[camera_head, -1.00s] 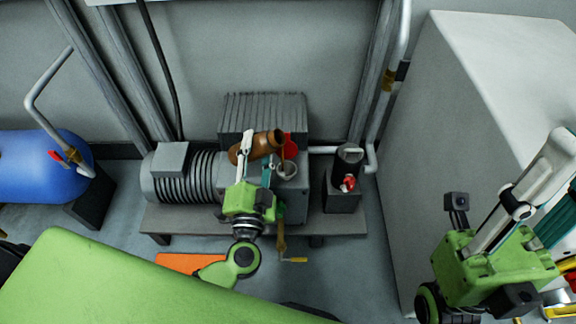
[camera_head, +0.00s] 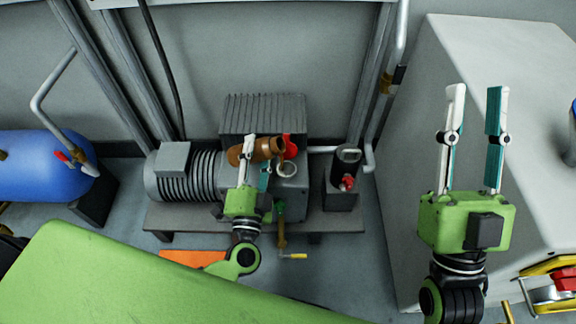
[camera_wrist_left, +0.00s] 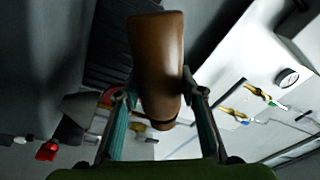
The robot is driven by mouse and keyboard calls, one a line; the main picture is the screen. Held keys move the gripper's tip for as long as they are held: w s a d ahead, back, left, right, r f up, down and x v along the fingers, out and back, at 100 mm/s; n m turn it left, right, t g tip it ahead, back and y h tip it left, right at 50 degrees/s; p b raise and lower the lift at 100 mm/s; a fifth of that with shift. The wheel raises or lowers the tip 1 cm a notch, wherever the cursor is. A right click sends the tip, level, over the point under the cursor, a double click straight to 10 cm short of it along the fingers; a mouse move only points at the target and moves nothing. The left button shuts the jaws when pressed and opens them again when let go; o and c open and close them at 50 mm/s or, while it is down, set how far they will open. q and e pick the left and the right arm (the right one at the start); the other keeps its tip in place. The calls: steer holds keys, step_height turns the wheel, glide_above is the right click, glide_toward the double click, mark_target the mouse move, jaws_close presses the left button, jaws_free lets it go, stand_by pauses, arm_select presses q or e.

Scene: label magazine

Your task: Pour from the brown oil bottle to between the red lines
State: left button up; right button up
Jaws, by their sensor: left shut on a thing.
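The brown oil bottle (camera_head: 262,150) is tilted far over, nearly lying flat, above the grey pump, with its neck to the right. My left gripper (camera_head: 257,147) is shut on it. The bottle also fills the upper middle of the left wrist view (camera_wrist_left: 157,60), between the two fingers. A pale round filler opening (camera_head: 286,170) on the pump is just below the bottle's mouth, beside a red part (camera_head: 290,146). No stream can be made out, and the red lines cannot be made out. My right gripper (camera_head: 475,98) is open and empty at the right, fingers pointing up.
The pump's ribbed motor (camera_head: 196,172) is to the left on a grey bench. A small dark unit with a red knob (camera_head: 347,184) stands right of the pump. A large white cabinet (camera_head: 413,130) stands at the right, and a blue tank (camera_head: 40,165) at the left.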

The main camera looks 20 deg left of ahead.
arm_select(q)
steer(key=shift+a+f+m+p, duration=0.1)
steer(key=shift+f+m+p, duration=0.3)
steer(key=shift+m+p, duration=0.15)
steer(key=shift+r+m+h+p, duration=0.25)
steer(key=shift+m+p, duration=0.2)
steer(key=shift+p, duration=0.35)
steer(key=shift+r+m+p, duration=0.15)
steer(key=shift+m+p, duration=0.15)
steer(key=shift+p, duration=0.35)
arm_select(e)
steer(key=w+f+g+h, duration=0.35)
steer(key=f+g, duration=0.65)
steer(key=f, duration=0.7)
arm_select(q)
steer(key=shift+r+m+p, duration=0.15)
steer(key=shift+m+p, duration=0.25)
steer(key=shift+p, duration=0.25)
steer(key=shift+h+p, duration=0.25)
steer(key=shift+p, duration=0.25)
arm_select(e)
steer(key=s+d+f+g+h, duration=0.1)
steer(key=s+d+f+g, duration=0.1)
steer(key=f, duration=0.3)
steer(key=s+d+f+g+h, duration=0.1)
steer(key=s+d+f+g, duration=0.1)
steer(key=s+f+g, duration=0.2)
step_height(320, 180, down, 2)
steer(key=shift+f+m, duration=0.15)
steer(key=shift+m, duration=0.15)
